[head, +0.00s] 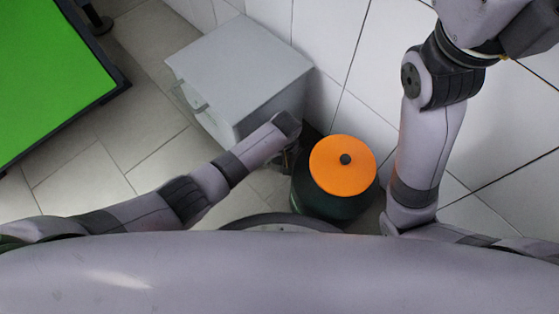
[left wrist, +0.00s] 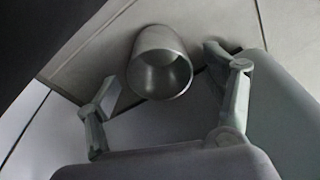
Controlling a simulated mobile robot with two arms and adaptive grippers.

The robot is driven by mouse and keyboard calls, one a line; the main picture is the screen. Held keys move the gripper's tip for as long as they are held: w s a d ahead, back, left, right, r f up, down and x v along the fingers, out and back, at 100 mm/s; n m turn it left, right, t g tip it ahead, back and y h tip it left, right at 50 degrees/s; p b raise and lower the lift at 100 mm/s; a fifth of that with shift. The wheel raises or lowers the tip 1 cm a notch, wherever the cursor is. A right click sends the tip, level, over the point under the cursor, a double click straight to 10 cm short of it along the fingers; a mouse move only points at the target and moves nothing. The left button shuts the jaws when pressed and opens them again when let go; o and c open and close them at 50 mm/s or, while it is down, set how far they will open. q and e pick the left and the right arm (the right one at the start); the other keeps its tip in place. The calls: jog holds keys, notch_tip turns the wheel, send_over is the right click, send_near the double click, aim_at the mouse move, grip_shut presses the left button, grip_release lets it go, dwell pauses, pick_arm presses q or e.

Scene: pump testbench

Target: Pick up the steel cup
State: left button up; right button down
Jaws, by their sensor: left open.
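The steel cup (left wrist: 160,62) shows in the left wrist view, a grey round cup with its open mouth turned toward the camera. It lies between and just beyond the two fingers of my left gripper (left wrist: 165,78). The fingers are spread wide and I see no grip on the cup. In the head view my left gripper (head: 290,157) hangs below the wrist beside a grey cabinet, mostly hidden by my own arm. I cannot make out the cup there. My right arm rises at the right, and its fingers are not in the picture.
A grey box-shaped cabinet (head: 235,70) with a handle stands close to my left wrist. A dark round container with an orange lid (head: 342,165) stands just right of it, near the tiled wall (head: 385,45). A green-topped table (head: 45,65) is at the far left, with open tiled floor between.

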pick_arm(q)
jog(key=shift+c, duration=0.2)
jog(key=c, duration=1.5)
